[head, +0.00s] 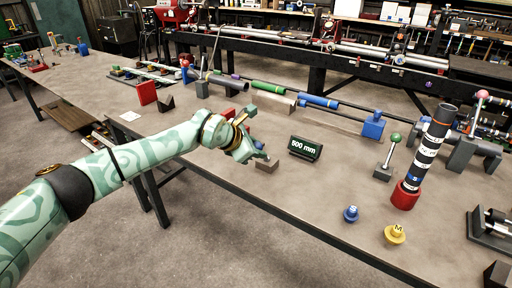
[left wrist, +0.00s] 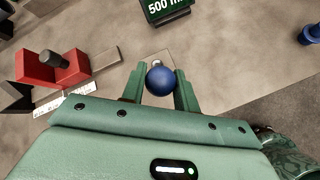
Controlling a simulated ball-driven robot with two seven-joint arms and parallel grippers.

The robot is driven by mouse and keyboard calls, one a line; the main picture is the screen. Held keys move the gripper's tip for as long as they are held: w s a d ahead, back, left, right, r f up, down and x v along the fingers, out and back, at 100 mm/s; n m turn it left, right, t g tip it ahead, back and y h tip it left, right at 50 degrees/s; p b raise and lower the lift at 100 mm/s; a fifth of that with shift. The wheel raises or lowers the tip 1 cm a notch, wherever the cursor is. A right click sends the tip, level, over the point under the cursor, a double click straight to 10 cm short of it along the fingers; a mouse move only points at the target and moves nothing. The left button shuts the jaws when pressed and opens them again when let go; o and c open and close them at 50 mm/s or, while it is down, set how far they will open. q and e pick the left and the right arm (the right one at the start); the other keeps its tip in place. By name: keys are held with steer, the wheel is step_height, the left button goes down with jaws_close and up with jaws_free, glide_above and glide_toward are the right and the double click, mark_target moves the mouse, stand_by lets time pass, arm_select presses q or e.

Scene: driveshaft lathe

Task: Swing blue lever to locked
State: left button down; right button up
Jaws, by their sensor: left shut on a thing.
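The blue lever's round blue knob (left wrist: 160,80) sits between the green fingers of my left gripper (left wrist: 160,88) in the left wrist view. The fingers are shut on the knob. In the head view my left gripper (head: 257,150) is low over the bench, just above a small brown-grey base block (head: 267,164). The lever's rod is mostly hidden by the knob and gripper, so its angle is hard to tell. My right gripper is in neither view.
A black "500 mm" display (head: 305,148) stands close right of my gripper. A green-knobbed lever (head: 392,145), a striped upright cylinder (head: 428,150), a blue knob (head: 351,214) and a yellow knob (head: 395,235) stand farther right. A red block (left wrist: 50,68) lies left. The front bench is mostly clear.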

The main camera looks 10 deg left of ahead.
arm_select(q)
steer(key=shift+s+f, duration=0.1)
steer(key=shift+f, duration=0.25)
steer(key=c, duration=1.2)
jaws_free()
steer(key=shift+o, duration=0.5)
steer(key=shift+r, duration=0.1)
steer(key=p+v, duration=0.5)
steer(key=v, duration=1.1)
